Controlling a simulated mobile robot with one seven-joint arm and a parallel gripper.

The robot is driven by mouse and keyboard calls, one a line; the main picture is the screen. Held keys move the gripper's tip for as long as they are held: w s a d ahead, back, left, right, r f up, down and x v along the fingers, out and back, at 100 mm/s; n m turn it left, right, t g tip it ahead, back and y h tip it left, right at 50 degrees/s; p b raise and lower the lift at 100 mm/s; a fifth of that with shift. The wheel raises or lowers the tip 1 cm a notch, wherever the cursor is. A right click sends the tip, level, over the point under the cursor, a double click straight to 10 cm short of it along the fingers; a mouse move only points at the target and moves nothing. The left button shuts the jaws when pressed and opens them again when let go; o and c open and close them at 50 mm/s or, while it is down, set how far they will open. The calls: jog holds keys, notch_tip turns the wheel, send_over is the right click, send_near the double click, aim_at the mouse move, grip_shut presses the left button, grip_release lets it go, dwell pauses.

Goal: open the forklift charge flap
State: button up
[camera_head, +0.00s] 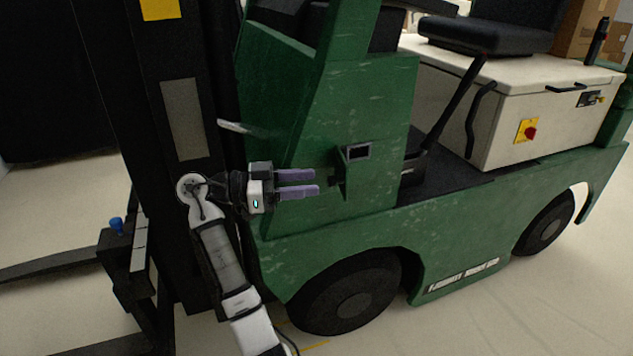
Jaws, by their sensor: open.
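The green forklift (290,125) fills the middle of the head view.
The forklift's dark mast (180,110) stands left of my gripper, with fork arms low at the left. The front wheel (350,295) is below. A white box with a red switch (530,132) sits behind under the seat. Floor is clear at the lower right.

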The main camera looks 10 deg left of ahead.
jog(key=v, duration=1)
jog(key=shift+a, duration=0.25)
jog(key=shift+s, duration=0.1)
